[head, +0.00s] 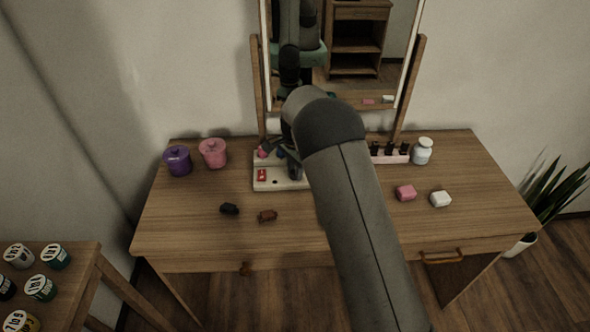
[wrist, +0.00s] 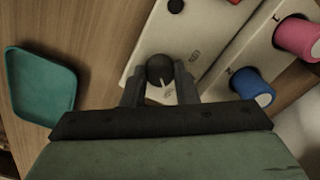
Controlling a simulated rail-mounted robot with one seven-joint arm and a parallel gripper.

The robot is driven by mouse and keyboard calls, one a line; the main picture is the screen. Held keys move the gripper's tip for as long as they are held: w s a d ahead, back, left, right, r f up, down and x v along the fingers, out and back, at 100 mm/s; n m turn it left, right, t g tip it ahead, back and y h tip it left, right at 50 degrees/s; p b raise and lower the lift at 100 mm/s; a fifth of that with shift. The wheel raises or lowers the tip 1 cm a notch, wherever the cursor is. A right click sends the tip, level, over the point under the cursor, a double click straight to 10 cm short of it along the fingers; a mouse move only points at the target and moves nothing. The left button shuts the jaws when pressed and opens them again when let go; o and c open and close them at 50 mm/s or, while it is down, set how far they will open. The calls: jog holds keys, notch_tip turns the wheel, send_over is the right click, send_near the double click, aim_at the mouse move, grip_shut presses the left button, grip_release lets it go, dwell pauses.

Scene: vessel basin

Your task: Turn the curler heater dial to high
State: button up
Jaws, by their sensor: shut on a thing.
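The curler heater (head: 267,184) is a cream box on the dressing table below the mirror, and it also shows in the wrist view (wrist: 210,35). Its dark round dial (wrist: 160,68) has a white pointer line that points down and slightly right in the wrist view. My gripper (wrist: 160,80) is shut on the dial, one finger on each side. In the head view my gripper (head: 295,168) is over the heater's right part and hides the dial. A red switch (head: 262,175) sits on the heater's left. The small panel lettering is unreadable.
Pink (wrist: 297,36) and blue (wrist: 250,87) curlers stand in the heater's raised rear part. A teal tray (wrist: 42,86) lies beside it. Purple (head: 177,160) and pink (head: 213,152) jars stand left. Dark clips (head: 229,209) lie in front; a white jar (head: 422,151) stands right.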

jog(key=shift+m, duration=0.5)
jog(key=o, duration=1)
notch_tip(320, 180, up, 18)
jog(key=shift+f+b, duration=0.25)
jog(key=shift+b, duration=0.05)
